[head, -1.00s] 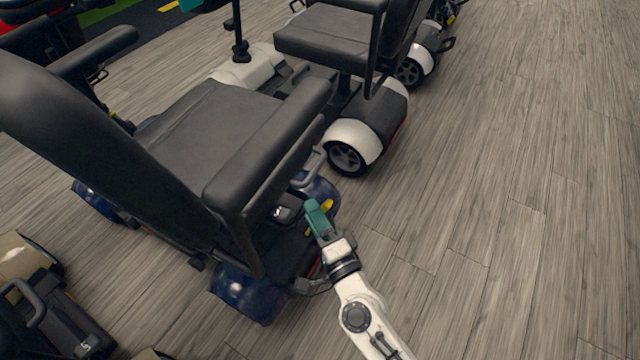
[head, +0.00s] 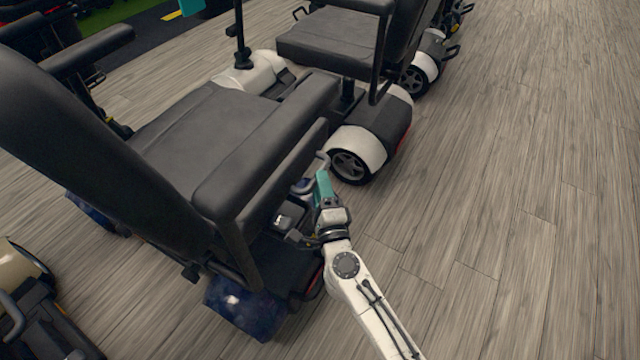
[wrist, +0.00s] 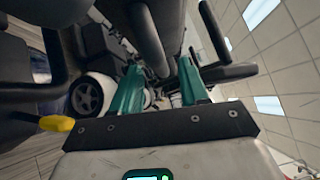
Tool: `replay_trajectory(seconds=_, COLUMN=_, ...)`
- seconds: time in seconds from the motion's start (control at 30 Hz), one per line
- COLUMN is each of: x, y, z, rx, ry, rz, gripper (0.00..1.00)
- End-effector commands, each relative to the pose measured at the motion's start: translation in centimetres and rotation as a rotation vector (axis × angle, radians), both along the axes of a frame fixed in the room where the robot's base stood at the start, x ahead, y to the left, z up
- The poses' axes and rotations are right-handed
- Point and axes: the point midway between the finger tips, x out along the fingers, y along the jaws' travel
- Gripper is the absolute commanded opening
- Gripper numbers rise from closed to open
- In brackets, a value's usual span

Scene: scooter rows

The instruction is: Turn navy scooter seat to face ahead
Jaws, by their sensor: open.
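The navy scooter's dark grey padded seat (head: 195,130) fills the left of the head view, its tall backrest (head: 80,150) at left and one armrest (head: 265,150) toward me. Navy bodywork (head: 245,308) shows below it. My gripper (head: 324,188) is beside the seat's right side, below the armrest and close to a grey handle loop (head: 312,178). In the wrist view my gripper (wrist: 158,66) has its teal fingers spread, with dark tubes and seat parts beyond and between them. Nothing is visibly gripped; contact cannot be told. A yellow-tipped lever (wrist: 57,123) lies left of the fingers.
A white scooter (head: 360,145) with a dark seat stands just beyond, its rear wheel close to my gripper. Another scooter (head: 25,300) is at lower left. The wood-look floor (head: 520,220) on the right is clear.

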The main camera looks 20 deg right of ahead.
Motion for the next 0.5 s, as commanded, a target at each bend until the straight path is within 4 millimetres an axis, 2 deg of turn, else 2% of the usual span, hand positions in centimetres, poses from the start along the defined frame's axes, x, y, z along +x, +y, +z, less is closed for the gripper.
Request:
replay_trajectory(seconds=0.13, x=0.91, y=-0.18, z=0.11, rx=0.001, ry=0.0, rz=0.0, gripper=0.44)
replay_trajectory(seconds=0.43, x=1.03, y=-0.2, z=0.14, rx=0.0, ry=0.0, rz=0.0, gripper=0.44)
replay_trajectory(seconds=0.5, x=1.03, y=-0.2, z=0.14, rx=0.0, ry=0.0, rz=0.0, gripper=0.38)
